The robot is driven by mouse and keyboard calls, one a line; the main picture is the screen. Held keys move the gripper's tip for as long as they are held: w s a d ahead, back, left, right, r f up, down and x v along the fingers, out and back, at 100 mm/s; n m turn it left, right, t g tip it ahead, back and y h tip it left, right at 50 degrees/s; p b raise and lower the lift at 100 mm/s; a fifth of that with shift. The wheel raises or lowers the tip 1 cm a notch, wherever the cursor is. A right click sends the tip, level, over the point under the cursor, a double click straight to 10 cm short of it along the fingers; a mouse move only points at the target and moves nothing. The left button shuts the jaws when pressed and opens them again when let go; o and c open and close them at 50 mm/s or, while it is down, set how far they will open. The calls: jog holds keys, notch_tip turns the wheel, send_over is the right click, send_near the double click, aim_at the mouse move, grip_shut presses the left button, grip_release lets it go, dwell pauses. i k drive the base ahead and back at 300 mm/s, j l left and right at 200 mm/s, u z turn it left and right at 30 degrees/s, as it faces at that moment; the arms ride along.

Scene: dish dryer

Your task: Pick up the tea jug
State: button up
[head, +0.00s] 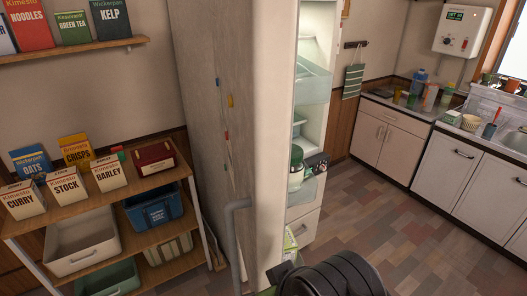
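A dark rounded part of my own arm shows at the bottom edge, below and in front of the fridge door. The fingers of my gripper are not in view.
The open fridge door (268,130) stands upright mid-view, with a grey handle (236,215) on its outer side. A shelf unit (120,192) with boxes and bins is at left. A counter (405,110) and sink are at right. The floor (390,215) between is clear.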

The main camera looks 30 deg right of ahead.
aim_at(428, 104)
jog(key=j+z, duration=0.15)
jog(key=z, duration=1.95)
jog(key=u, duration=0.65)
jog(key=i+u, duration=0.1)
jog(key=u, duration=0.55)
jog(key=l+u, duration=0.1)
jog(key=u, duration=1.25)
jog(key=l+u, duration=0.15)
jog(key=u, duration=1.15)
jog(key=l+u, duration=0.1)
jog(key=u, duration=0.6)
jog(key=k+u, duration=0.1)
jog(key=u, duration=0.55)
jog(key=k+l+u, duration=0.15)
jog(key=k+u, duration=0.5)
jog(key=k+z, duration=0.2)
jog(key=k, duration=0.65)
jog(key=k+l+z, duration=0.2)
jog(key=k, duration=0.65)
